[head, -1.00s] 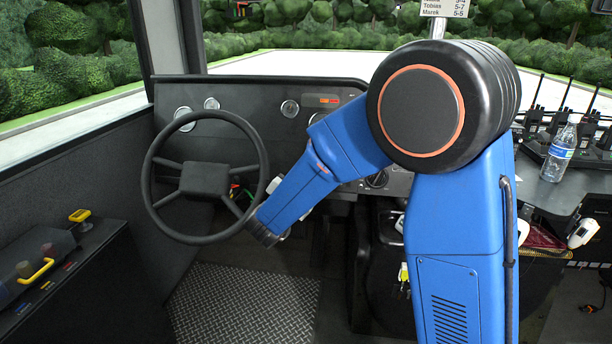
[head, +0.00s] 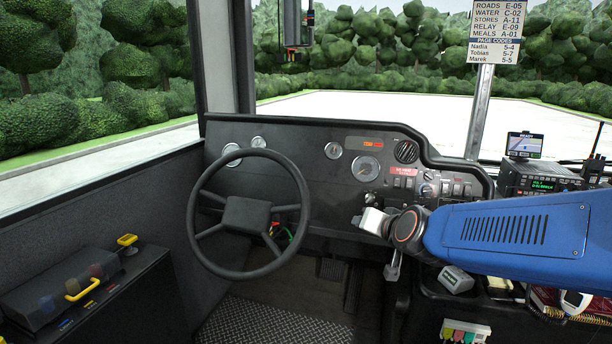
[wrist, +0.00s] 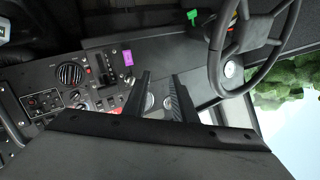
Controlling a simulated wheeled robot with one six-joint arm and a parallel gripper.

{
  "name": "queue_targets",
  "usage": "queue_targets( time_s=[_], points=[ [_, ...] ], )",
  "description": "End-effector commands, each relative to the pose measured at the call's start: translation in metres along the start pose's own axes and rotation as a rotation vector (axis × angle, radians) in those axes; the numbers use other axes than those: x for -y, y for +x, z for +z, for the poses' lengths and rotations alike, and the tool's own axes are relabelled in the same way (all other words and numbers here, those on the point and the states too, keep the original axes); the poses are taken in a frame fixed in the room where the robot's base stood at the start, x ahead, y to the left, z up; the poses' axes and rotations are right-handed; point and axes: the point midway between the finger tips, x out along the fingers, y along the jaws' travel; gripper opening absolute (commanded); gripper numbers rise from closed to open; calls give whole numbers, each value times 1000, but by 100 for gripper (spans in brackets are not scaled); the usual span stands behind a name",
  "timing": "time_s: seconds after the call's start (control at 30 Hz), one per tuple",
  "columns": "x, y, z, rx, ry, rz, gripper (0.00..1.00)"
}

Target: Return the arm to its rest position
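My blue arm reaches in from the right edge of the head view, with its end in front of the dashboard (head: 310,185). A dark round joint and a white part show there, but the fingers cannot be made out clearly in that view. In the wrist view the two dark fingers of my gripper (wrist: 160,78) stand apart. Nothing shows held between them; the dashboard panel and gauges show behind. The steering wheel (head: 247,262) is left of the arm's end in the head view and appears at the upper right of the wrist view (wrist: 216,62).
A radio (head: 540,182) with a small screen (head: 524,145) stands above my arm at the right. A code sign (head: 500,32) is on a post. A box with yellow handles (head: 62,290) is at the left. Small items, including a white-grey device (head: 456,280), lie below the arm.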

Motion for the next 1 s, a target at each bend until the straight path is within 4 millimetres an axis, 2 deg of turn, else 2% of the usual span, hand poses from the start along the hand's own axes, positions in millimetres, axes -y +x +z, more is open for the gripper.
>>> queue_targets(
  time_s=[0.03, 0.27, 0.6, 0.7, 0.83, 1.0],
  points=[
    [-6, -16, 5, 33, -24, 0, 25],
    [-46, -87, 52, 234, -153, 43, 25],
    [-128, -204, 128, 520, -299, 224, 25],
    [-147, -230, 144, 582, -320, 278, 25],
    [-162, -252, 157, 631, -332, 323, 25],
    [-167, -259, 161, 650, -336, 341, 25]
  ],
)
